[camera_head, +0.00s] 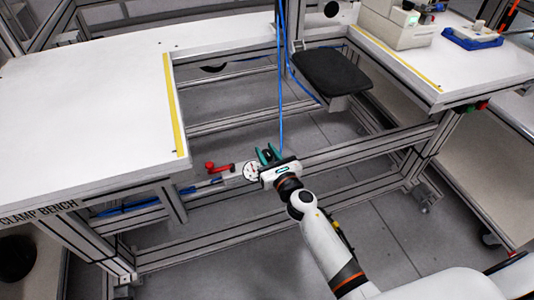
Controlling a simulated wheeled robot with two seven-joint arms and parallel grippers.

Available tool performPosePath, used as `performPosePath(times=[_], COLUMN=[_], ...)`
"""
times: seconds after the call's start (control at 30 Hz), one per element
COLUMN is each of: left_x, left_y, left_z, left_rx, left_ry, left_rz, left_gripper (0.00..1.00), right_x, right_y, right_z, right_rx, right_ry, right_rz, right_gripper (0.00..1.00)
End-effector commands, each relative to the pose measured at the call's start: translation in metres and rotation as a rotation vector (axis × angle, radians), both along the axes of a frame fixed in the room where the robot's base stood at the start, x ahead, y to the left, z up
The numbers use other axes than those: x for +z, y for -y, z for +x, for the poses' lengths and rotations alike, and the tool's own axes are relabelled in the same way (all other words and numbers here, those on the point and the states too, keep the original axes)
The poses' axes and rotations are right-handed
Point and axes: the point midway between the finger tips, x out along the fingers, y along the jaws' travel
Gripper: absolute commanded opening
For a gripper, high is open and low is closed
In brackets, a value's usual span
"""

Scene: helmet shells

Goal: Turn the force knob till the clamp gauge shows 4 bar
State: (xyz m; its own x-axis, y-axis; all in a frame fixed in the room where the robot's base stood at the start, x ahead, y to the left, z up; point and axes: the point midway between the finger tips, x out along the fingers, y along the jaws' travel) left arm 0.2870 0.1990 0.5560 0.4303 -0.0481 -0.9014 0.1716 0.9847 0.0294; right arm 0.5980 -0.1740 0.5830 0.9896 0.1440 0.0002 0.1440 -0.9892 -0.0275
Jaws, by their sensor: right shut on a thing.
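The clamp gauge (251,171) is a small round white dial under the gap beside the clamp bench. Its reading is too small to make out. My right gripper (268,155), with teal fingers, is just right of the gauge, shut on what appears to be the force knob. The knob itself is hidden by the fingers and the gripper body. My left gripper is not in view.
A red lever valve (218,168) sits left of the gauge on the air line. A blue hose (281,80) hangs down just above my right gripper. The clamp bench (80,110) is at left, with metal rails around. A black seat (333,71) stands behind.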

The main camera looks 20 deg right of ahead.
Motion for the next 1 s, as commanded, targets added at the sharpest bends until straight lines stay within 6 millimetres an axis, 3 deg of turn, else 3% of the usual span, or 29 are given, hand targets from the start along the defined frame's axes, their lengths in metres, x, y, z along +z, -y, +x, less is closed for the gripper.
performPosePath(times=[0.37,0.4,0.47,1.0], left_x=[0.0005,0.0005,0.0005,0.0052], left_y=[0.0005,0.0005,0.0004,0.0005], left_z=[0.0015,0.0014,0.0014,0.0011], left_rx=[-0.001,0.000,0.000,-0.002], left_ry=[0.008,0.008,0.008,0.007], left_rz=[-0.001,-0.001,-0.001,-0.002], left_gripper=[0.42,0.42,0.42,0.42], right_x=[-0.0014,-0.0014,-0.0014,0.0005], right_y=[0.0001,0.0001,0.0001,0.0007], right_z=[-0.0006,-0.0006,-0.0006,-0.0001], right_rx=[-0.006,-0.006,-0.006,0.059], right_ry=[-0.003,-0.003,-0.003,-0.002], right_rz=[0.000,0.000,0.000,-0.004], right_gripper=[0.07,0.32,0.38,0.38])
